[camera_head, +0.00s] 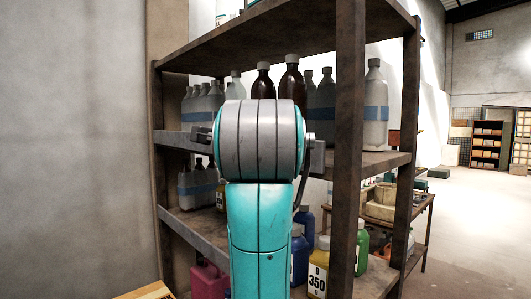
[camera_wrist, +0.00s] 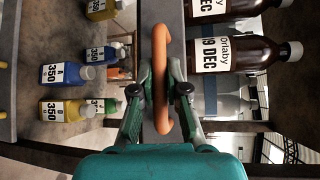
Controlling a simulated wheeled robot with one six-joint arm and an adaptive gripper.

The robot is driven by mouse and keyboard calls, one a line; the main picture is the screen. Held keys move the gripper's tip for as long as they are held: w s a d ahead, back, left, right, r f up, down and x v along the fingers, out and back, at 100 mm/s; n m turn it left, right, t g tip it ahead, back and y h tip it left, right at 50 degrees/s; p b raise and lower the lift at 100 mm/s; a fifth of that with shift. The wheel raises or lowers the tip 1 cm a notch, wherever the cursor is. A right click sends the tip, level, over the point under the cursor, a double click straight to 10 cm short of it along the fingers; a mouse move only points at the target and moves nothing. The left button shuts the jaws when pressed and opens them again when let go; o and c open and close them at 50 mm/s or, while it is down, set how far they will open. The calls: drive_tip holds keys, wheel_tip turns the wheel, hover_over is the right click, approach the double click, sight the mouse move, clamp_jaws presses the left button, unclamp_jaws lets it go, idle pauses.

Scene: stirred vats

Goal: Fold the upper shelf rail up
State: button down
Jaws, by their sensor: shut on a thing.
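The upper shelf rail (camera_head: 172,141) is a grey bar along the front edge of the middle shelf board, and my arm hides much of it. In the wrist view, turned on its side, the rail (camera_wrist: 160,13) is a grey strip running down the picture, with an orange handle (camera_wrist: 160,60) on it. My gripper (camera_wrist: 160,82) is shut on the handle, one finger on each side. The brown bottles stand clear on the upper side of the rail. I cannot tell its exact tilt. My gripper is hidden behind my arm in the head view.
Brown bottles (camera_head: 290,82) and pale bottles (camera_head: 375,105) stand on the board behind the rail. A lower rail (camera_head: 195,232) fronts the shelf below, with blue and yellow jugs (camera_head: 318,270). A brown post (camera_head: 347,150) stands right of my arm. Open floor lies far right.

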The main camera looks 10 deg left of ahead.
idle(0.3)
drive_tip(key=c, duration=1.2)
unclamp_jaws()
drive_tip(key=v, duration=1.2)
